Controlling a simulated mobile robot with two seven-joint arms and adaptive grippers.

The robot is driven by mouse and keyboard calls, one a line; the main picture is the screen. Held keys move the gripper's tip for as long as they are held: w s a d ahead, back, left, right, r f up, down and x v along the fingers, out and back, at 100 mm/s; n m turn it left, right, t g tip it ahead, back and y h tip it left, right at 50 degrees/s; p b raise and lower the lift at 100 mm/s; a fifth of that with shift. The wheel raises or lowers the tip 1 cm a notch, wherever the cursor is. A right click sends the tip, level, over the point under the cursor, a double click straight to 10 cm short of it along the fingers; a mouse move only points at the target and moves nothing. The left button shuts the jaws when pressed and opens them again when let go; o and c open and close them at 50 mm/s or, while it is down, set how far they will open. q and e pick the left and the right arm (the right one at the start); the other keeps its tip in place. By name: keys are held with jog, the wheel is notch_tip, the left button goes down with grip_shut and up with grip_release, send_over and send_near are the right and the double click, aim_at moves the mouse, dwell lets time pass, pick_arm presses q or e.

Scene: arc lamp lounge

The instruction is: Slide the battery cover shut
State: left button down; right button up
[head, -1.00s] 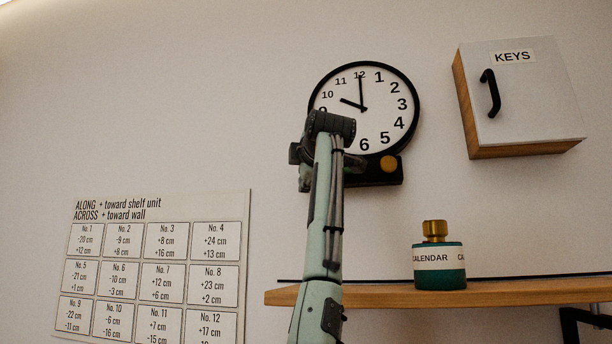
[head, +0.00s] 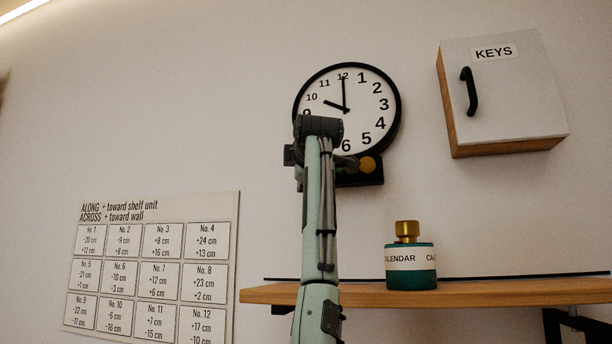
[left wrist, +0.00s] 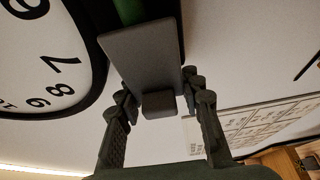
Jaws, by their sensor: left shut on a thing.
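A round wall clock (head: 372,100) with a black rim hangs on the wall, with a black housing (head: 362,180) under it. In the left wrist view the battery cover (left wrist: 145,52) is a flat grey plate with a small block-shaped grip (left wrist: 158,104). A green battery (left wrist: 128,10) shows just beyond the plate. My left gripper (left wrist: 158,110) has its two fingers on either side of the grip, shut on it. In the head view my left arm hides the cover and the clock's lower left. My right gripper is in neither view.
A wooden shelf (head: 480,292) holds a green calendar jar (head: 410,268). A key cabinet (head: 510,95) hangs right, a number chart (head: 150,265) lower left. The wall left of the clock is bare.

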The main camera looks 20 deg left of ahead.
pick_arm(q)
jog(key=shift+a, duration=0.1)
jog(key=c, duration=1.3)
grip_release()
jog(key=shift+s, duration=0.15)
jog(key=v, duration=1.1)
jog(key=shift+s, duration=0.4)
